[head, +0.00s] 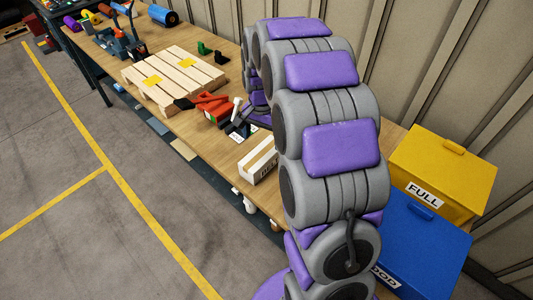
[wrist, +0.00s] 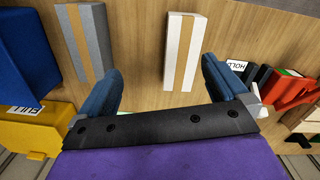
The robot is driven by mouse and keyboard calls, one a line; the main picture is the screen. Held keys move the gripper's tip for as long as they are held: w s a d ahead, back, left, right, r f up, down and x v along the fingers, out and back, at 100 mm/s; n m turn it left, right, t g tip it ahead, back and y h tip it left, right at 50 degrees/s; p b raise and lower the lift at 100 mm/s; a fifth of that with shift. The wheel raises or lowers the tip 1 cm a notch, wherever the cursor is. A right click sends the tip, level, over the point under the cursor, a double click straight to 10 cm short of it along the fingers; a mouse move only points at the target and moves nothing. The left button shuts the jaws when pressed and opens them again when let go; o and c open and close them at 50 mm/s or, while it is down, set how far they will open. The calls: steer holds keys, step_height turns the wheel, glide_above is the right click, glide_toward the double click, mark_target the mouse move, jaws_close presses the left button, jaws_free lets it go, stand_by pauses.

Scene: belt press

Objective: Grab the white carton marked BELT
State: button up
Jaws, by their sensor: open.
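The white carton (head: 258,160) with a tan tape strip lies on the wooden bench, just left of my arm in the head view. Dark lettering on its near end is partly cut off by the arm. In the wrist view a white carton (wrist: 182,52) with a tan strip lies ahead of my gripper (wrist: 162,72). The gripper's two blue fingers are open and empty. The carton shows in the gap between them, nearer the right finger; I cannot tell how far beyond the tips it is. My gripper is hidden behind my arm in the head view.
A grey carton (wrist: 86,45) with a tan strip lies left of the white one, near the left finger. A yellow box marked FULL (head: 445,170) and a blue box (head: 425,235) stand right of my arm. A pallet (head: 172,78) and red-handled tools (head: 212,107) lie farther along the bench.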

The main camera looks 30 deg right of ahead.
steer(key=w+d+f+m, duration=0.2)
steer(key=w, duration=0.2)
glide_above(259, 155)
steer(key=d, duration=0.4)
steer(key=shift+m, duration=0.4)
steer(key=f, duration=0.7)
steer(key=shift+a+f, duration=0.2)
steer(key=a+f, duration=0.1)
steer(key=f, duration=0.1)
steer(key=a+f, duration=0.1)
steer(key=a+f+b, duration=0.1)
steer(key=f, duration=0.1)
steer(key=shift+a+f, duration=0.35)
steer(key=d+f, duration=0.2)
steer(key=f, duration=0.1)
steer(key=d+f+b, duration=0.1)
steer(key=f, duration=0.1)
steer(key=shift+w, duration=0.2)
steer(key=shift+a+f, duration=0.2)
steer(key=shift+a, duration=0.1)
steer(key=shift+a+r, duration=0.15)
steer(key=shift+a, duration=0.85)
steer(key=shift+c, duration=1.2)
steer(key=shift+d, duration=0.85)
steer(key=c, duration=0.5)
steer(key=shift+d, duration=0.1)
steer(key=shift+c, duration=0.5)
steer(key=shift+a, duration=0.5)
steer(key=c, duration=0.5)
steer(key=shift+c, duration=0.2)
